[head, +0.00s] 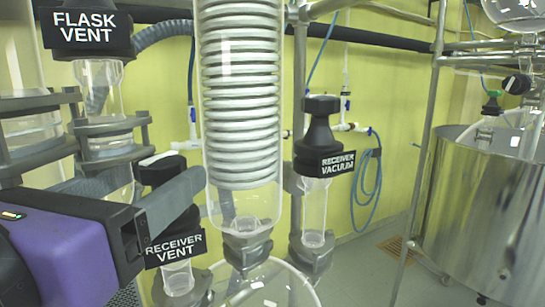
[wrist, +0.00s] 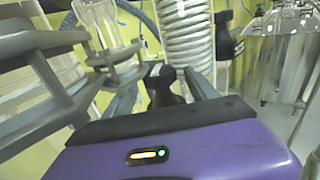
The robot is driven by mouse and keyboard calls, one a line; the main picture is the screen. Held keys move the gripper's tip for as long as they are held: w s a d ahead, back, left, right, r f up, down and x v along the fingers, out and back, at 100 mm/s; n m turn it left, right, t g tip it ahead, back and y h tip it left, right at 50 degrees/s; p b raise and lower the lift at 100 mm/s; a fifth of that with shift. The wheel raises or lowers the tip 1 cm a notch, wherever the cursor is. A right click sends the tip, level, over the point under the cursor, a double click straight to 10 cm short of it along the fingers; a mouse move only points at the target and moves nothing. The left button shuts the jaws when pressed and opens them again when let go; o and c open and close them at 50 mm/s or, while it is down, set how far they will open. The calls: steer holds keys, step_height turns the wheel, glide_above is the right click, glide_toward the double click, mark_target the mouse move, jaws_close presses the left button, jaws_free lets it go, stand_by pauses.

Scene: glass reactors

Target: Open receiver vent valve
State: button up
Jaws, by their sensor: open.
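The receiver vent valve (head: 175,248) is at the lower left in the head view, with a black handle, a white-lettered label and a clear glass neck below. My gripper (head: 187,168) reaches in from the left with its fingers open. The near finger crosses in front of the handle and hides part of it. In the wrist view the black handle (wrist: 162,88) lies between the two spread fingers of my gripper (wrist: 168,73). I cannot tell whether either finger touches it.
The flask vent (head: 85,32) and grey clamps (head: 108,145) stand close above my gripper. A coiled glass condenser (head: 240,90) is just right. The receiver vacuum valve (head: 322,150) is farther right. A steel vessel (head: 485,210) stands at the far right.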

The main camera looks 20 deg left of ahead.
steer(key=shift+w+a, duration=0.2)
steer(key=shift+w, duration=0.9)
steer(key=c, duration=1.4)
steer(key=shift+d+n+y, duration=0.1)
steer(key=shift+n+y, duration=0.2)
steer(key=shift+y, duration=0.1)
